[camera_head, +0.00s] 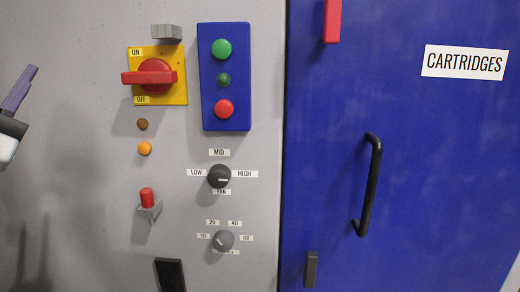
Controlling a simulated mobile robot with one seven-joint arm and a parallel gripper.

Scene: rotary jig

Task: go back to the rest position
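My gripper (24,88) shows at the left edge, in front of the grey panel and left of the yellow switch plate. Its purple-grey finger part points up and to the right, and its dark and white body is cut off by the frame. It appears apart from every control, with nothing visible held. Whether its fingers are apart or together cannot be made out.
The grey panel carries a red rotary switch (154,77) with its handle level, a blue button box (239,117), a fan knob (219,176), a lower dial (223,240) and a red-tipped toggle (147,196). The blue cartridges door (430,150) with a black handle (371,185) appears closed.

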